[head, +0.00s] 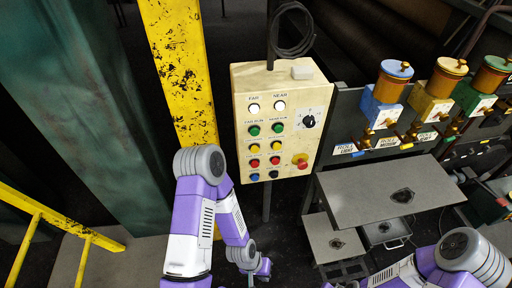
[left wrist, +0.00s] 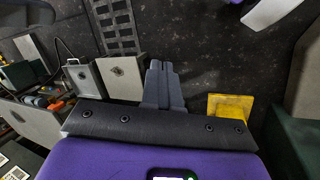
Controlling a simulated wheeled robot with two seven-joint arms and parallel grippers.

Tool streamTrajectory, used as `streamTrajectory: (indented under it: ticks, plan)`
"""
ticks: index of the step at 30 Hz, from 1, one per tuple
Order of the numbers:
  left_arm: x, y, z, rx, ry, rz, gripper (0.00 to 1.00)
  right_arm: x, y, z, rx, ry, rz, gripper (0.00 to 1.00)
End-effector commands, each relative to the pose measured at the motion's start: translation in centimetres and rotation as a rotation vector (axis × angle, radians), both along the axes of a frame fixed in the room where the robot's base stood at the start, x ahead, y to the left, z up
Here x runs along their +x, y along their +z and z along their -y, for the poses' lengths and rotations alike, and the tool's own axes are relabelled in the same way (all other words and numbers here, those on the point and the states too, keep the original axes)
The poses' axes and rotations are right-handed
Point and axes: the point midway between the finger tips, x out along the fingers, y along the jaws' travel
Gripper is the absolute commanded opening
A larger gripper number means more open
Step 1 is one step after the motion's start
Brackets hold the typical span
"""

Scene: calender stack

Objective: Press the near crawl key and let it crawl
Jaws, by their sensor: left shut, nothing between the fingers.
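The cream control box (head: 285,82) stands upright on a post in the middle of the head view, with a FAR column and a NEAR column of keys. In the NEAR column are a white lamp (head: 280,105), a green key (head: 278,127), a yellow key (head: 275,147), a red key (head: 275,160) and a dark key (head: 273,174). The small label at the yellow key is too small to read. My left gripper (left wrist: 160,72) is shut and empty, over the dark floor in the left wrist view. In the head view my left forearm hangs below the box, apart from the keys. My right gripper is out of view.
A red mushroom button (head: 302,165) and a black rotary knob (head: 309,121) are on the box's right side. A yellow post (head: 178,62) stands left of it. A grey table (head: 385,190) and a row of coloured oil cups (head: 386,86) are at right.

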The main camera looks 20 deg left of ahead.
Motion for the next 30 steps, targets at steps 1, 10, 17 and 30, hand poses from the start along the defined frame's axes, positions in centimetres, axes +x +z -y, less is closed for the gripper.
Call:
streamTrajectory:
  ticks: [1,10,17,30]
  plan:
    - [0.0,0.0,0.0,-0.001,-0.001,0.001,0.0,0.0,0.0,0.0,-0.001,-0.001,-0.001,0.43]
    - [0.9,0.6,0.1,-0.003,0.005,0.035,0.0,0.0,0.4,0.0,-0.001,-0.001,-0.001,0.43]
    - [9.5,6.9,0.2,-0.008,0.066,0.398,0.0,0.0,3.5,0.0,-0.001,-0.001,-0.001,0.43]
    - [22.4,24.8,-3.1,0.045,0.266,1.106,0.0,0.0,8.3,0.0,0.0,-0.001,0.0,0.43]
